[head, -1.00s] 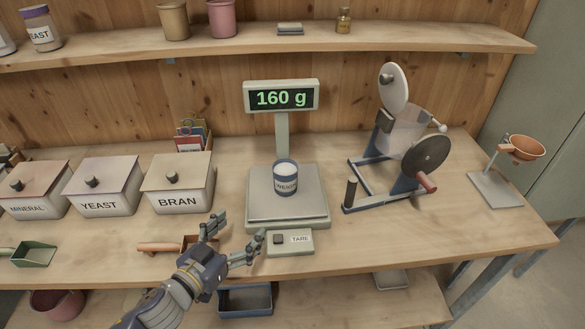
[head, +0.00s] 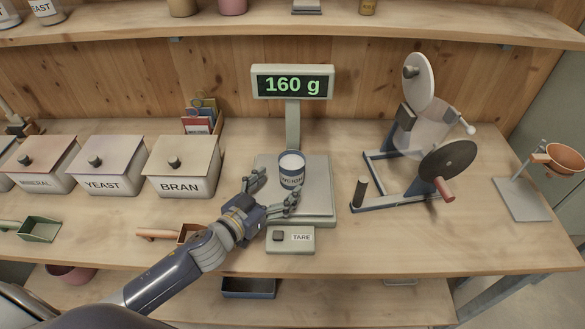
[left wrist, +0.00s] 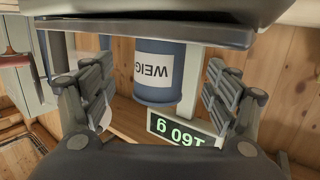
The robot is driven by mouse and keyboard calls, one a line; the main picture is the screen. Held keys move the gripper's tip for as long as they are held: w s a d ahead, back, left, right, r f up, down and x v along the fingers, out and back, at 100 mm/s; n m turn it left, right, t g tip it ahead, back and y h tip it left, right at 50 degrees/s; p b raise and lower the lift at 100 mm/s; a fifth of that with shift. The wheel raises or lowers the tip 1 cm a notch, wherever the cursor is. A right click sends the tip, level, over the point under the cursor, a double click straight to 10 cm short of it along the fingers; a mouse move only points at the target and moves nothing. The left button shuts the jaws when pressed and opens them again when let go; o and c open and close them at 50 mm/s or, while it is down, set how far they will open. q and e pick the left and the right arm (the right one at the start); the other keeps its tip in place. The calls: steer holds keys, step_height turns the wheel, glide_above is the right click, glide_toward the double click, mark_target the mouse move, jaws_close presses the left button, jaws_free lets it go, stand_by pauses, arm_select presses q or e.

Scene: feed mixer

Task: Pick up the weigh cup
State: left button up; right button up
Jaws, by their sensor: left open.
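The weigh cup (head: 291,170) is a blue cup with a white label and pale contents. It stands upright on the scale's platform (head: 318,205). The scale's display (head: 292,84) reads 160 g. My left gripper (head: 272,188) is open just in front and to the left of the cup. In the left wrist view the cup (left wrist: 158,72) appears upside down, between the two open fingers of my left gripper (left wrist: 158,98) and a little beyond them. Neither finger visibly touches it. My right gripper is not in view.
Lidded boxes marked BRAN (head: 181,186), YEAST (head: 103,184) and MINERAL (head: 38,183) stand left of the scale. A hand-cranked mixer (head: 425,135) stands to its right. The TARE box (head: 290,240) is in front of the platform. An orange funnel stand (head: 523,200) is at far right.

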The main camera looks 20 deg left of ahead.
mark_target(284, 180)
arm_select(q)
steer(key=shift+p+x, duration=0.6)
steer(key=shift+x, duration=1.65)
steer(key=shift+w+d+f, duration=0.1)
steer(key=shift+w, duration=0.25)
steer(key=shift+s, duration=0.1)
steer(key=c, duration=1.3)
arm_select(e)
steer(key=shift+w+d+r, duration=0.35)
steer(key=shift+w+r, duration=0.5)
